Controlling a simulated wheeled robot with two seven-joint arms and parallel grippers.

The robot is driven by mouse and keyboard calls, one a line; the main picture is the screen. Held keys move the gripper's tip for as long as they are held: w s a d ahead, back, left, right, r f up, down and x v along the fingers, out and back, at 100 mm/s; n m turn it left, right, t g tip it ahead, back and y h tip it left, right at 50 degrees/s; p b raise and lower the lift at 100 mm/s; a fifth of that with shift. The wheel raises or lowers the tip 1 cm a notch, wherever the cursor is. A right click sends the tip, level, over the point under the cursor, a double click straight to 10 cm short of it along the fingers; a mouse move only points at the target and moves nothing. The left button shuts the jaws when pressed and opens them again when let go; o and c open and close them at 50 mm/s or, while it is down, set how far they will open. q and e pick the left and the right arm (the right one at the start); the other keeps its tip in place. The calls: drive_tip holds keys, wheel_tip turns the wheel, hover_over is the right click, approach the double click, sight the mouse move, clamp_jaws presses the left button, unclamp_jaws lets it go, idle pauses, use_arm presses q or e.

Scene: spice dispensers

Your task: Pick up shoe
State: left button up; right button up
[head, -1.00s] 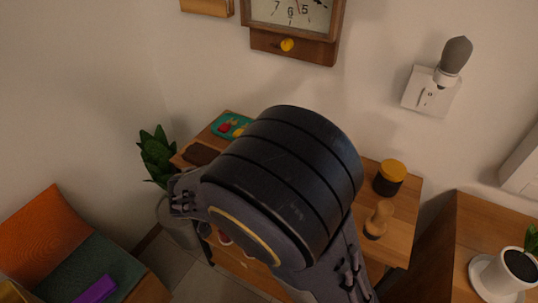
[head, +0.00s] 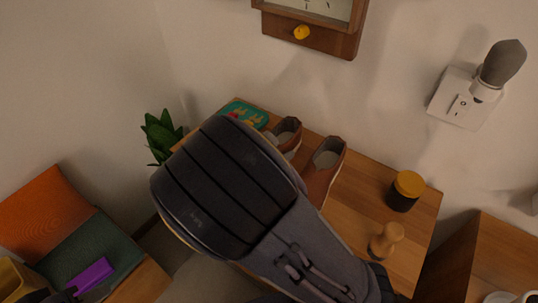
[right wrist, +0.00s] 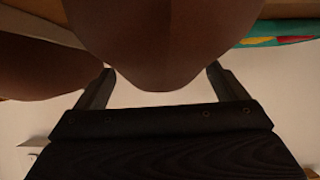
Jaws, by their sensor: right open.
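Two brown shoes stand side by side on the wooden table in the head view. The left shoe (head: 288,132) is near the teal picture card, and the right shoe (head: 325,165) is partly covered by my arm. In the right wrist view, my right gripper (right wrist: 160,68) is open, with one finger on each side of a brown shoe (right wrist: 165,40). Whether the fingers touch it, I cannot tell. Another brown shoe (right wrist: 35,70) shows at the left there. My right gripper is hidden behind my arm in the head view. My left gripper is not in view.
The wooden table (head: 350,215) also holds a dark jar with a yellow lid (head: 405,190), a small wooden figure (head: 386,240) and a teal card (head: 243,112). A plant (head: 160,135) stands at left. The wall is close behind.

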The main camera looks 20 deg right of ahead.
drive_tip(key=shift+w+d+f, duration=0.35)
drive_tip(key=shift+d, duration=0.15)
drive_tip(key=c, duration=1.1)
drive_tip(key=shift+c, duration=0.6)
drive_tip(key=shift+r, duration=0.15)
